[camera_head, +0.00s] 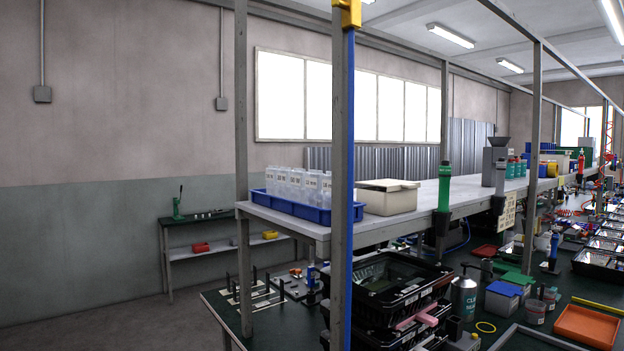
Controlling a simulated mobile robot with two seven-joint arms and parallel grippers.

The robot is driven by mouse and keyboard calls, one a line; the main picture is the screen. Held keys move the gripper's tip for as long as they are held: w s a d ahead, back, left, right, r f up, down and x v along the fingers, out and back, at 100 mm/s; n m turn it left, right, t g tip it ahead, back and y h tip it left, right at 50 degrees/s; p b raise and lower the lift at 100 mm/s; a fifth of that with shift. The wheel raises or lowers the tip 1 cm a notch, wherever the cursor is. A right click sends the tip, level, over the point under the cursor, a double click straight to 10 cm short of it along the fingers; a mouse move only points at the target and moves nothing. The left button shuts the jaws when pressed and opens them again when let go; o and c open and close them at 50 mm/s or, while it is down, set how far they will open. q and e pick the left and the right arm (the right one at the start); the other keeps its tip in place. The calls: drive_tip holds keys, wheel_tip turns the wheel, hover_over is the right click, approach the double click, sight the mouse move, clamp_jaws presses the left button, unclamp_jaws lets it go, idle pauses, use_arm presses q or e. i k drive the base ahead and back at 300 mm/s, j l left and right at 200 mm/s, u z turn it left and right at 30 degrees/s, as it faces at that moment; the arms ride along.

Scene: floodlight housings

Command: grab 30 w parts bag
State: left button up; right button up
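Several translucent whitish bags or pouches (297,186) with small labels stand in a row in a blue tray (316,213) on the upper shelf. The labels are too small to read, so I cannot tell whether any is the 30 W parts bag. A grey post crosses in front of the tray's right part and hides some of it. Neither of my grippers is in view.
A cream box (388,199) sits right of the tray on the grey shelf (437,196). Below, black housings (385,290), a metal bottle (463,297) and an orange tray (587,325) crowd the dark green bench. Floor at left is clear.

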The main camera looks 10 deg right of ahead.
sight(283, 174)
drive_tip(key=i+j+z, duration=0.2)
drive_tip(key=j+z, duration=0.15)
drive_tip(key=j, duration=0.2)
drive_tip(key=i+j+z, duration=0.2)
drive_tip(key=j, duration=0.15)
drive_tip(key=j+z, duration=0.2)
drive_tip(key=i+j, duration=0.05)
drive_tip(key=j, duration=0.05)
